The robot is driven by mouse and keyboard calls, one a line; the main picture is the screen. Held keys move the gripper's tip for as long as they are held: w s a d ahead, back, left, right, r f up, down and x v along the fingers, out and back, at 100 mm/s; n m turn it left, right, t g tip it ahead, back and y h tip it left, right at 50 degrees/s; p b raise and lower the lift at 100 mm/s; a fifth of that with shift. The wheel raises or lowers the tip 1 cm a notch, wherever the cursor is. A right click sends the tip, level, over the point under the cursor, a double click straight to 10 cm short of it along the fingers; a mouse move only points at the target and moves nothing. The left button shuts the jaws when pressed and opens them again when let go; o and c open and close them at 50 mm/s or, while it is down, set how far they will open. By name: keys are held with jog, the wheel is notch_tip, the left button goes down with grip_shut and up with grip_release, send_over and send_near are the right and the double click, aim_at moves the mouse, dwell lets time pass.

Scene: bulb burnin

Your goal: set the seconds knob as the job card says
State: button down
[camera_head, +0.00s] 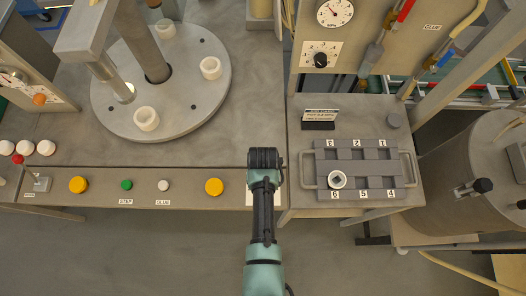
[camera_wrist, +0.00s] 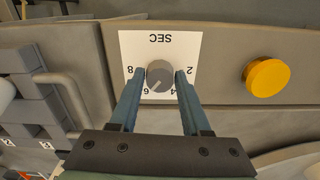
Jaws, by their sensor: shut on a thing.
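The grey seconds knob (camera_wrist: 160,75) sits on a white SEC dial plate (camera_wrist: 133,44), seen upside down in the wrist view. The figures 8, 6, 4 and 2 show around it, and a pale mark on the knob points down-left, near the 6. My gripper (camera_wrist: 159,76) is shut on the knob, one blue finger on each side. In the head view my gripper (camera_head: 265,158) is over the front panel and hides the knob. The job card (camera_head: 319,118) stands behind the grey fixture; its lines are too small to read.
A yellow button (camera_wrist: 268,77) is right of the dial in the wrist view. In the head view, the slotted grey fixture (camera_head: 385,182), with a white ring (camera_head: 337,180) at its slot 6, is right of my gripper. A turntable (camera_head: 190,115) stands behind left.

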jog(key=shift+n, duration=0.6)
jog(key=shift+c, duration=1.9)
grip_release()
notch_tip(320, 180, up, 13)
